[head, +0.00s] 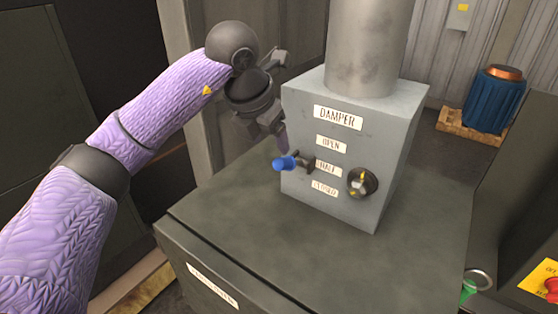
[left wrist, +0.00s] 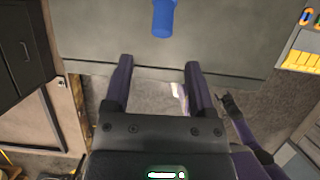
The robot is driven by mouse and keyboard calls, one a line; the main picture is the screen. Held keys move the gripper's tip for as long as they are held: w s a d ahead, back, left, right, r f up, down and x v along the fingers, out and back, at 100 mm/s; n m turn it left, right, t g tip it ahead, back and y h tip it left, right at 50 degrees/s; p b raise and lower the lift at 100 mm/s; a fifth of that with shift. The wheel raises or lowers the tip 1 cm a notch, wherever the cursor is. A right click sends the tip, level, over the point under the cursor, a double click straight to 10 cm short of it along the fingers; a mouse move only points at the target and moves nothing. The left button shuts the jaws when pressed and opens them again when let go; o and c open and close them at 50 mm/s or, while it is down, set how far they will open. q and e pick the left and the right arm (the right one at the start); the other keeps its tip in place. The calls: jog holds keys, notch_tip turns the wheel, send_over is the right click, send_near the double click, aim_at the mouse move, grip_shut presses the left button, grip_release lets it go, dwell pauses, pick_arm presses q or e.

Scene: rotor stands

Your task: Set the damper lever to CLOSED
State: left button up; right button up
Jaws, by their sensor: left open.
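The grey damper box (head: 330,150) carries labels reading DAMPER, OPEN, HALF and CLOSED from top to bottom. The damper lever (head: 284,163) has a blue grip and a dark shaft. In the head view its shaft end overlaps the left of the HALF label (head: 328,169), above the CLOSED label (head: 325,188). My left gripper (head: 282,139) is at the box's left edge, just above the blue grip in the picture and partly hidden. In the left wrist view, the blue grip (left wrist: 163,18) lies beyond the open, empty fingers (left wrist: 157,78), apart from them.
A round dark knob with yellow marks (head: 362,182) sits right of the labels. The box stands on a dark cabinet (head: 400,240), with a pipe (head: 365,50) rising above. A purple arm of mine with a dark end (left wrist: 230,104) shows in the left wrist view.

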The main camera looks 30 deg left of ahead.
aim_at(278, 161)
pick_arm(q)
jog(key=p+x, duration=0.2)
jog(key=x, duration=0.5)
jog(key=shift+w, duration=0.15)
jog(key=shift+w+d+f, duration=0.1)
jog(key=shift+w+f, duration=0.05)
jog(key=shift+f, duration=0.35)
grip_shut()
dwell(0.6)
